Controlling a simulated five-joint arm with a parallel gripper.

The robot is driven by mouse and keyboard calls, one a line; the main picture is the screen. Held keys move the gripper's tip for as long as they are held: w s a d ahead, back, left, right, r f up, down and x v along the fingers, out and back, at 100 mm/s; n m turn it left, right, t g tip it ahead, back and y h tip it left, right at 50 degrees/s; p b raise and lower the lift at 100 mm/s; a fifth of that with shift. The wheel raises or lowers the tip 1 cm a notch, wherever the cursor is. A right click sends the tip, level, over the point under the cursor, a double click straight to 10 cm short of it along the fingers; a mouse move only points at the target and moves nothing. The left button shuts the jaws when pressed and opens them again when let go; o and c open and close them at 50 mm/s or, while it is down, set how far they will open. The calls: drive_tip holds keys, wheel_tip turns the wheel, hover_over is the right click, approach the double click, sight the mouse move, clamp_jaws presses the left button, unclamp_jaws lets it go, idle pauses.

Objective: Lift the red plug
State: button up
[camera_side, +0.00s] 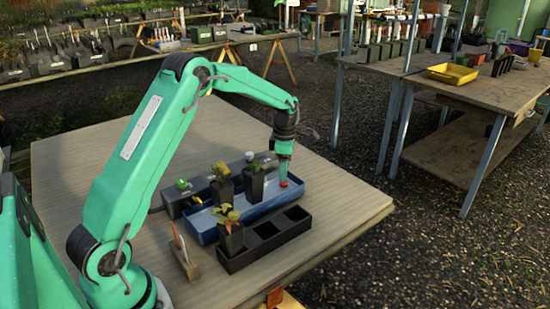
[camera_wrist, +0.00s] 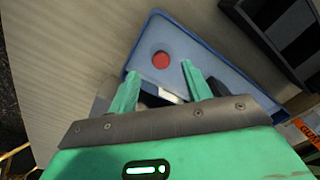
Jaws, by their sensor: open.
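The red plug (camera_wrist: 161,60) is a small round red piece in the blue tray (camera_wrist: 150,28), near one end of it, in the wrist view. In the side view the red plug (camera_side: 283,184) shows just under my gripper (camera_side: 284,172), at the tray's (camera_side: 262,207) far right end. In the wrist view my gripper (camera_wrist: 158,82) has its two green fingers apart with nothing between them. The plug lies just beyond the fingertips, roughly in line with the gap. I cannot tell the exact height of the fingertips above the plug.
Two black pots with plants (camera_side: 222,190) stand in the tray. A black compartment tray (camera_side: 266,240) holds another potted plant (camera_side: 231,235) in front. A grey box with a green knob (camera_side: 181,184) lies behind. A small wooden block with upright tools (camera_side: 185,258) stands left.

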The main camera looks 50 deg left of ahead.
drive_tip(key=shift+s+f, duration=0.1)
drive_tip(key=shift+f, duration=2.55)
clamp_jaws()
drive_tip(key=shift+r, duration=0.2)
drive_tip(key=shift+r, duration=0.6)
drive_tip(key=r, duration=0.1)
drive_tip(key=d+r, duration=0.1)
drive_tip(key=r, duration=0.1)
drive_tip(key=shift+s+r, duration=0.1)
drive_tip(key=s+d+r, duration=0.3)
drive_tip(key=d+r, duration=0.3)
drive_tip(key=d, duration=0.4)
drive_tip(key=shift+d+r, duration=0.15)
drive_tip(key=shift+w, duration=0.1)
